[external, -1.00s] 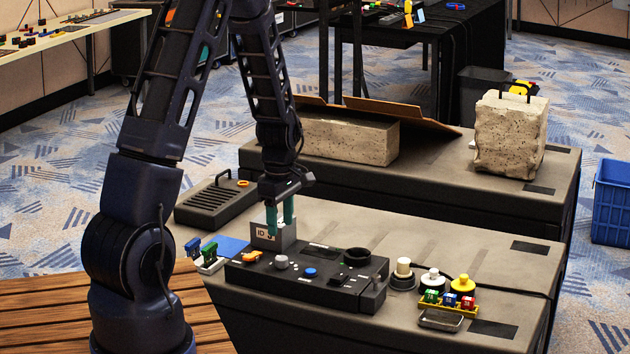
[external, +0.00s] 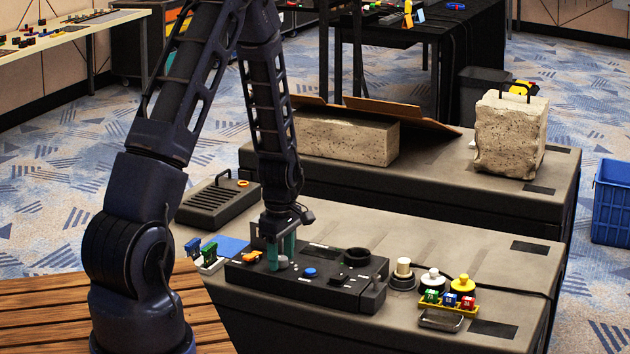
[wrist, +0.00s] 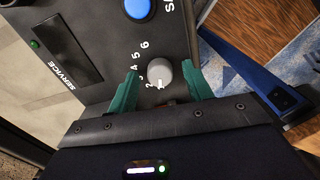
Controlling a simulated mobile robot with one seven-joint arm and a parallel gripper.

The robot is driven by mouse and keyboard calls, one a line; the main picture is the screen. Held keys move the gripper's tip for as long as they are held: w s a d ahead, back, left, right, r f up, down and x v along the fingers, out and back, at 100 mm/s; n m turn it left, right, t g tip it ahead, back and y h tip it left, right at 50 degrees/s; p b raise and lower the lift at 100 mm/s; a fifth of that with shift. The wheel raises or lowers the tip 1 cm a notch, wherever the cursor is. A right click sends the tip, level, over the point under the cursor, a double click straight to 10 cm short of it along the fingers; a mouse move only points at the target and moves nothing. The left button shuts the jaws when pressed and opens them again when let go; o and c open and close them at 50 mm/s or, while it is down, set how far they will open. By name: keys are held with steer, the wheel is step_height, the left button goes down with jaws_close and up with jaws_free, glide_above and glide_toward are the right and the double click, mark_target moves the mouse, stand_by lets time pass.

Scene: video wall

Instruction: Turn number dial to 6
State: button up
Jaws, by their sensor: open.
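The number dial (wrist: 160,72) is a grey round knob on the dark control panel (external: 330,289). In the wrist view, printed numbers from 2 up to 6 curve along its left side. Its white mark points toward the bottom of the picture, near the low numbers; the exact setting is hard to tell. The dial also shows in the external view (external: 283,263), partly behind a finger. My gripper (wrist: 160,90) is open, with one teal finger on each side of the dial. I cannot tell whether either finger touches it. In the external view my gripper (external: 281,252) points straight down over the panel.
A blue button (external: 310,272) is right of the dial, and an orange part (external: 251,256) is left of it. A black ring (external: 357,256) stands at the panel's right. Several small coloured blocks sit in a yellow tray (external: 474,311) farther right. A grey box (external: 262,231) is behind my gripper.

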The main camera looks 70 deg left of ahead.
steer(key=c, duration=1)
steer(key=shift+o, duration=0.2)
